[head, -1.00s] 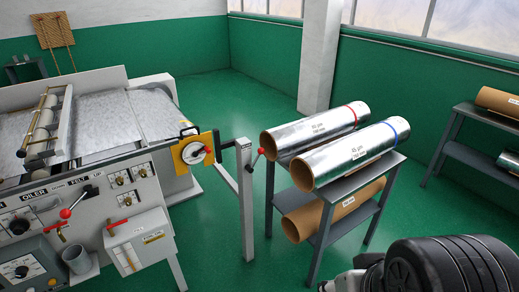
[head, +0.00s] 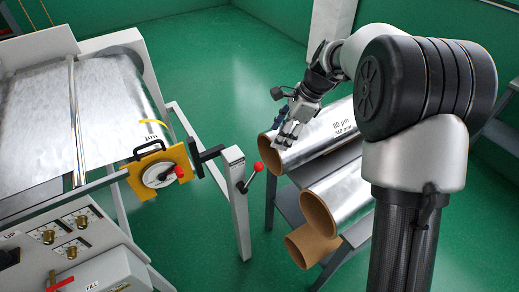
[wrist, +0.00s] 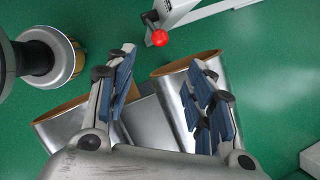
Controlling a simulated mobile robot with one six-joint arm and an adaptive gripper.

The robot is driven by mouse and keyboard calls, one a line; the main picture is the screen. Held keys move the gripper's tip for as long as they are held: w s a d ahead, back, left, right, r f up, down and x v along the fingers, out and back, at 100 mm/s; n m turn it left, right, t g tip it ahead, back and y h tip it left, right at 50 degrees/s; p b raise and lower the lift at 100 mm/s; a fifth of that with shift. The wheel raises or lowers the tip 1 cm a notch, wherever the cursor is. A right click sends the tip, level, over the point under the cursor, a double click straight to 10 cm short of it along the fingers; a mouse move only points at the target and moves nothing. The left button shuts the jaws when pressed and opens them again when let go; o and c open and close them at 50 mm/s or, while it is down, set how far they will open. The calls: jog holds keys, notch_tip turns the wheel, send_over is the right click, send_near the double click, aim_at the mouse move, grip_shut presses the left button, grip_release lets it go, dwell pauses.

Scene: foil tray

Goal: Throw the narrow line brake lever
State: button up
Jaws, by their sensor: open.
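A short lever with a red ball knob (head: 258,167) sticks out from the side of a grey post (head: 238,205) at the machine's right end, in the head view. I cannot read any label on it. In the wrist view the red knob (wrist: 159,38) shows at top centre, beyond my fingertips, with the grey post (wrist: 190,12) behind it. My gripper (head: 285,132) is open and empty, above the near end of a foil roll (head: 315,140), right of the knob and apart from it. Its two blue-padded fingers are spread wide in the wrist view (wrist: 163,62).
A yellow plate with a dial (head: 158,172) and a second red knob (head: 180,172) sits left of the post. More rolls (head: 340,195) lie on the rack below and right of my gripper. Green floor (head: 200,70) is clear behind the post.

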aim_at(260, 163)
jog(key=b+x, duration=0.5)
jog(key=x, duration=1.3)
jog(key=shift+b, duration=0.4)
jog(key=shift+r, duration=0.1)
grip_shut()
